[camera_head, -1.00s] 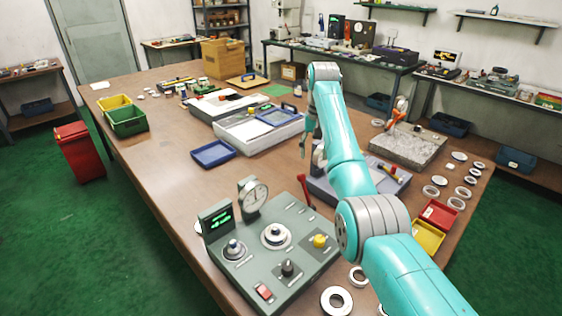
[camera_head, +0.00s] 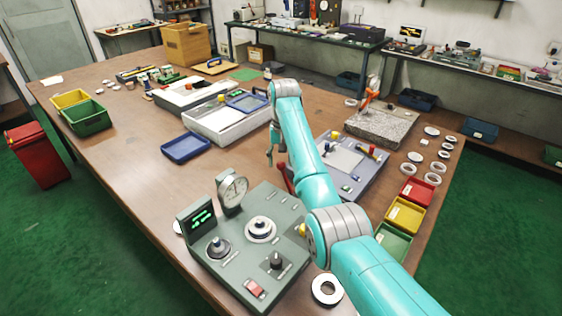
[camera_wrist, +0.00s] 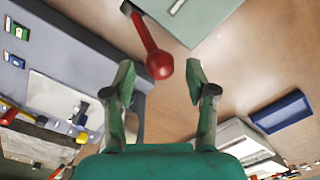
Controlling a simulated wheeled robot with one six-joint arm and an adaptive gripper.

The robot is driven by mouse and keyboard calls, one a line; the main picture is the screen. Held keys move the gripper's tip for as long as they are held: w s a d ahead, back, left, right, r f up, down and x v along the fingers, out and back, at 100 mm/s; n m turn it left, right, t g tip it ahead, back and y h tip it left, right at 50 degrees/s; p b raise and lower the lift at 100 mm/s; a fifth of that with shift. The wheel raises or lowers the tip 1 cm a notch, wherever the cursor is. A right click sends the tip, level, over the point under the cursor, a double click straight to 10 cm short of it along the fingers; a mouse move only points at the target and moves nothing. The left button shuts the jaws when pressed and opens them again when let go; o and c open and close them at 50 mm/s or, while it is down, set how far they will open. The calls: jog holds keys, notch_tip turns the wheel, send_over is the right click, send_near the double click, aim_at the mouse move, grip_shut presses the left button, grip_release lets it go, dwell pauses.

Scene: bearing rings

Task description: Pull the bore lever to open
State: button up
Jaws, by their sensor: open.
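The bore lever (camera_wrist: 150,45) is a red rod with a round red ball at its end. In the wrist view it reaches down from the grey-green console (camera_wrist: 197,18), and its ball lies between and just beyond my open fingertips. My gripper (camera_wrist: 160,82) is open and empty, with no clear contact on the ball. In the head view the red lever (camera_head: 288,178) stands at the back right of the console (camera_head: 238,283), partly hidden by my arm. My gripper (camera_head: 271,156) hangs near it, partly hidden too.
A dial gauge (camera_head: 233,190) and a green display (camera_head: 200,219) stand on the console. A blue tray (camera_head: 186,148) lies behind it. A grey-blue fixture (camera_head: 355,180) is beyond my arm. Red, yellow and green bins and several rings are at the right. Bare table lies left of the console.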

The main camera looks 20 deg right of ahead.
jog(key=shift+f, duration=0.6)
grip_shut()
